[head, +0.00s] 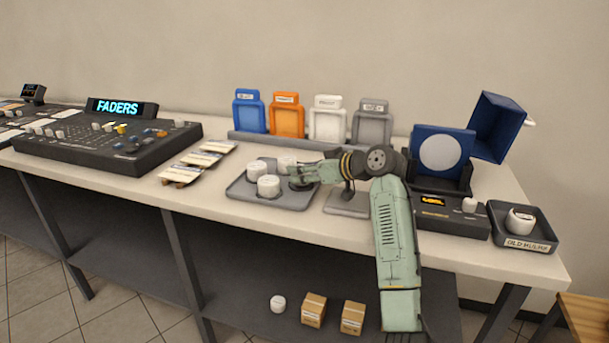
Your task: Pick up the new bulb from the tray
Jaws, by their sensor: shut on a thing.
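A grey tray (238,190) lies on the table, left of my arm. Two white, rounded bulbs (268,187) stand in its left and front part. A third white bulb (286,163) is at the tray's back right, right at my gripper's fingertips. My gripper (293,173) reaches in from the right, low over the tray, and is shut on this third bulb. The fingers hide part of it, and I cannot tell whether it still touches the tray.
An "OLD BULBS" tray (547,240) holding a white item is at the far right, beside a dark control box (445,216) and a blue lamp (441,152). Coloured frames (287,113) stand behind. A mixing desk (105,140) and cards (198,160) are left.

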